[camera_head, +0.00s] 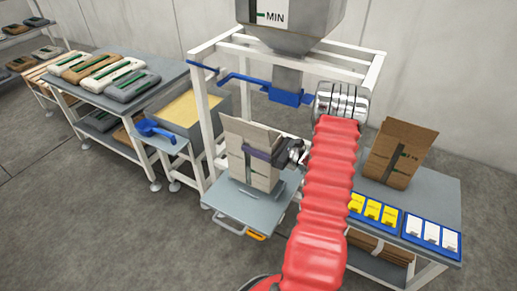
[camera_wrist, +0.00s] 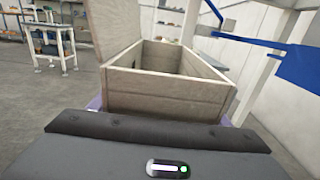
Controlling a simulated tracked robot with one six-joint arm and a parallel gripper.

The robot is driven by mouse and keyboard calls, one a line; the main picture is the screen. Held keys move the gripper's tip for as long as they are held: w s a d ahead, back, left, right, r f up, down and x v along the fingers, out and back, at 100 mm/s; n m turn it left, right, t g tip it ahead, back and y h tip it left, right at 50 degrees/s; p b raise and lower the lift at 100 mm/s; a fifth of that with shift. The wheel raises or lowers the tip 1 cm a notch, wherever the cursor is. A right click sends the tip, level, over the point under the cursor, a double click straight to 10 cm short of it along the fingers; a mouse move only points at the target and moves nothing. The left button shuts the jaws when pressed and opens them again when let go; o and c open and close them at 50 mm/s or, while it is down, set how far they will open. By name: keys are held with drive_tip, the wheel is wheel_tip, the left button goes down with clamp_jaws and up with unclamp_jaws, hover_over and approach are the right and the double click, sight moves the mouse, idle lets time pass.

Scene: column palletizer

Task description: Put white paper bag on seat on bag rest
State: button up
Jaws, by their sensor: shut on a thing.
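The white paper bag (camera_head: 240,168), pale grey-white with an open top and a dark green mark, stands upright over the grey bag rest (camera_head: 228,208) below the hopper spout. I cannot tell whether its base touches the rest or hangs just above it. The seat under the bag is mostly hidden.
The grey hopper (camera_head: 290,35) and blue spout clamp (camera_head: 290,97) are above, inside a white frame (camera_head: 205,120). A brown bag (camera_head: 400,155) and blue card trays (camera_head: 432,233) are on the right table. Filled bags (camera_head: 100,72) lie on the left table beside a yellowish bin (camera_head: 192,107).

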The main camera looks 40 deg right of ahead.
drive_tip(key=shift+f, duration=1.9)
drive_tip(key=o, duration=1.4)
drive_tip(key=v, duration=1.2)
